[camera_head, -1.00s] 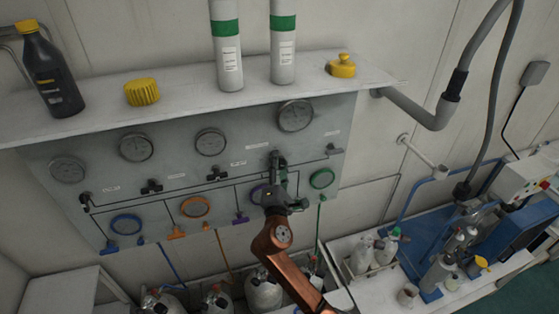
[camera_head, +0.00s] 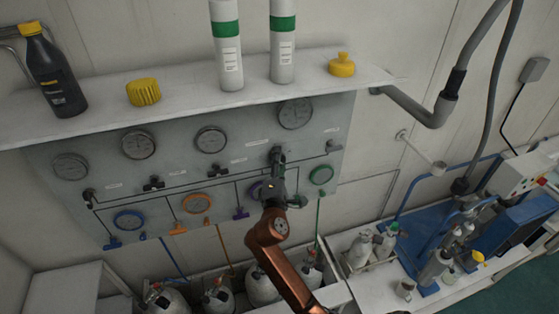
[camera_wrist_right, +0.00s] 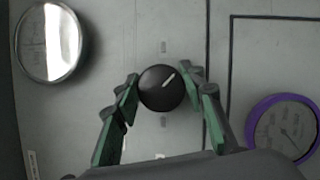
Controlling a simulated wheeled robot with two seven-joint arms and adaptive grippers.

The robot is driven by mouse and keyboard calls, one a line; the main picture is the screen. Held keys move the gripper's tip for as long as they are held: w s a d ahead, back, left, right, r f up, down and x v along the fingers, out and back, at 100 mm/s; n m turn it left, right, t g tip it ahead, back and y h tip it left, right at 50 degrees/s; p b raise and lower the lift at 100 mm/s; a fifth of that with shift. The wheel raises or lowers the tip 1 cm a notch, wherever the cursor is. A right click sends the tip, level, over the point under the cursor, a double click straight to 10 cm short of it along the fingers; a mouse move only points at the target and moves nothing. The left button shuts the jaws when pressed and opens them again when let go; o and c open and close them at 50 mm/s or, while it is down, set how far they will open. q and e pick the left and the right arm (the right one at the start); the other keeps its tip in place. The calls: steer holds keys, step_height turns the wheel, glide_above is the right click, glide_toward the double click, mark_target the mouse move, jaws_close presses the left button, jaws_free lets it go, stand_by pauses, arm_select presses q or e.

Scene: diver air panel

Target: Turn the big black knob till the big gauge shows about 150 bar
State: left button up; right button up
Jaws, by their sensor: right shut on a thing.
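In the head view the right gripper (camera_head: 277,160) is at the panel below the big gauge and hides the knob. The big gauge (camera_head: 295,113) is at the panel's upper right; its needle is too small to read. A gauge (camera_wrist_right: 48,42) at the left of the wrist view is washed out by glare. My left gripper is not in view.
The grey panel (camera_head: 232,163) carries smaller gauges, black valves and coloured-ring gauges, including a purple one (camera_wrist_right: 284,127) near my right finger. A shelf (camera_head: 190,107) with bottles and yellow caps juts out above. Cylinders (camera_head: 217,298) stand below.

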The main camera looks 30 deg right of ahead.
steer(key=o, duration=1.2)
steer(key=v, duration=1.2)
